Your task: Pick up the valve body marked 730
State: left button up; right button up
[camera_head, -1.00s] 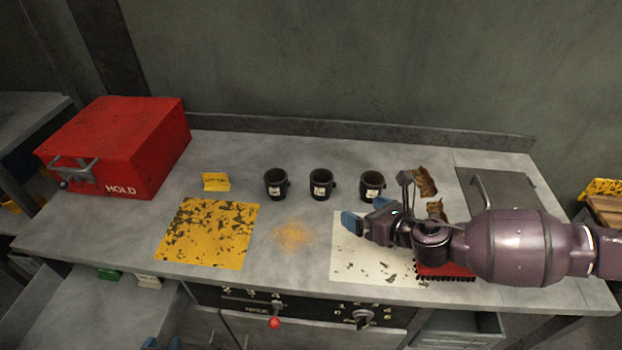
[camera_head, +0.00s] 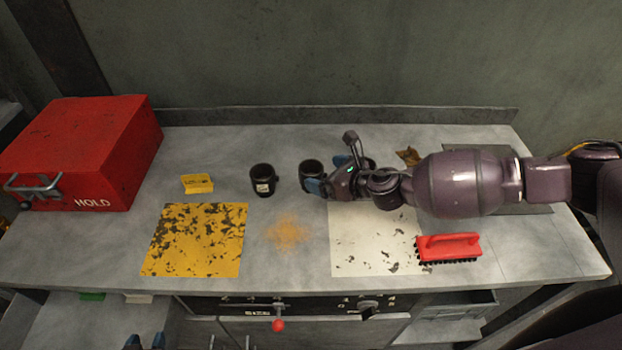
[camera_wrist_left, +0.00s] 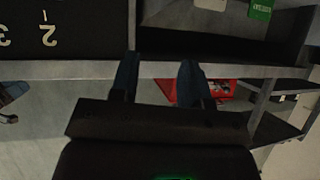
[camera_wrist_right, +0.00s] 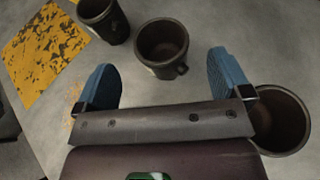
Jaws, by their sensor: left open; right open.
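Three dark cup-shaped valve bodies stand upright in a row. The left one (camera_head: 263,182) is clear, with a pale label too small to read. The middle one (camera_head: 311,171) is partly covered by my right gripper (camera_head: 328,174). The right one (camera_head: 369,163) is mostly hidden behind my right arm. In the right wrist view, the open blue fingers (camera_wrist_right: 165,82) point toward the middle valve body (camera_wrist_right: 162,45), which stands just ahead between them, not held. The right valve body (camera_wrist_right: 282,122) is just outside the right-hand finger. My left gripper (camera_head: 145,341) is open and empty, low before the bench.
A red HOLD box (camera_head: 85,150) stands at left by a small yellow sign (camera_head: 197,184). A worn yellow mat (camera_head: 195,240), orange dust (camera_head: 288,232), a white mat (camera_head: 370,245) and a red brush (camera_head: 448,247) lie nearer the front. A brown scrap (camera_head: 408,156) lies behind my right arm.

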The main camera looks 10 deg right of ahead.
aim_at(303, 165)
jog(key=shift+r+x, duration=0.15)
jog(key=shift+x, duration=1.2)
jog(key=shift+r+x, duration=0.1)
jog(key=shift+x, duration=1.25)
jog(key=shift+w, duration=0.15)
jog(key=c, duration=1.1)
jog(key=shift+c, duration=0.8)
jog(key=shift+r, duration=0.15)
